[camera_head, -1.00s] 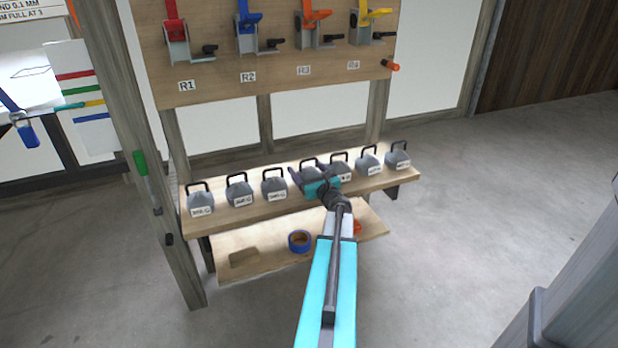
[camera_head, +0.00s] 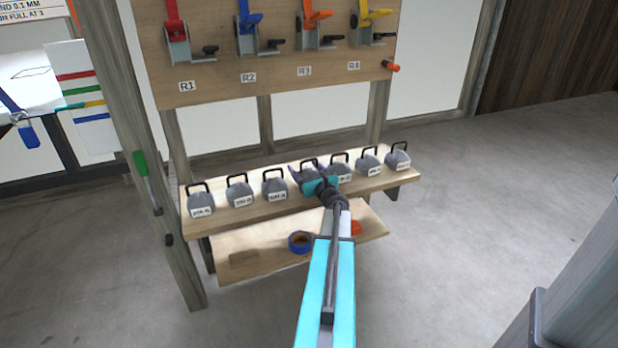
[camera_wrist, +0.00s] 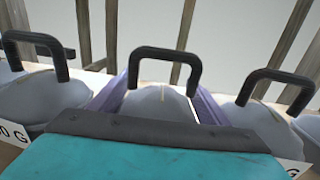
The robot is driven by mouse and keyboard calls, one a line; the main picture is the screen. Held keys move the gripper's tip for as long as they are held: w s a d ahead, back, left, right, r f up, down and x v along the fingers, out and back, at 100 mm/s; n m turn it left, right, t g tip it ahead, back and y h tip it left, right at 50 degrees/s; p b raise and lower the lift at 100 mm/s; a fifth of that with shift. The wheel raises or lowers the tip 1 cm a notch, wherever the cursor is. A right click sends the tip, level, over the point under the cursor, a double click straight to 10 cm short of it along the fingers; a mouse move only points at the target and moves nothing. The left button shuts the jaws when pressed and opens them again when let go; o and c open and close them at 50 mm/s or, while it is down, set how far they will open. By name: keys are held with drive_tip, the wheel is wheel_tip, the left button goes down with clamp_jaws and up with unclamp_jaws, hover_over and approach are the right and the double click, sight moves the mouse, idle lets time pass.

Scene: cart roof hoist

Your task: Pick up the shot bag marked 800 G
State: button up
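Several grey shot bags with black handles stand in a row on the upper wooden shelf (camera_head: 250,213). Their white labels are too blurred to read in the head view, so I cannot tell which is marked 800 G. My gripper (camera_head: 308,174) is at the middle bag (camera_head: 309,167), fourth from the left. In the wrist view its purple fingers lie on either side of this bag (camera_wrist: 155,103), open, with a thin pale gap at the right finger. The bag's handle stands upright, and its label is hidden behind my gripper. The left neighbour (camera_wrist: 45,95) shows only "0 G".
Neighbouring bags stand close on both sides, including the right one (camera_wrist: 262,122). A lower shelf (camera_head: 275,258) holds a blue tape roll (camera_head: 300,243) and an orange item (camera_head: 356,228). A board (camera_head: 220,88) with coloured clamps stands above. A wooden post (camera_head: 140,150) stands left.

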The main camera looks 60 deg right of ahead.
drive_tip(key=c, duration=0.7)
drive_tip(key=shift+r, duration=0.1)
drive_tip(key=shift+r, duration=0.45)
wheel_tip(320, 180, up, 3)
drive_tip(key=shift+p, duration=0.6)
drive_tip(key=d+r+p+v, duration=0.1)
drive_tip(key=v, duration=1.5)
drive_tip(key=shift+s, duration=0.3)
drive_tip(key=shift+a, duration=0.1)
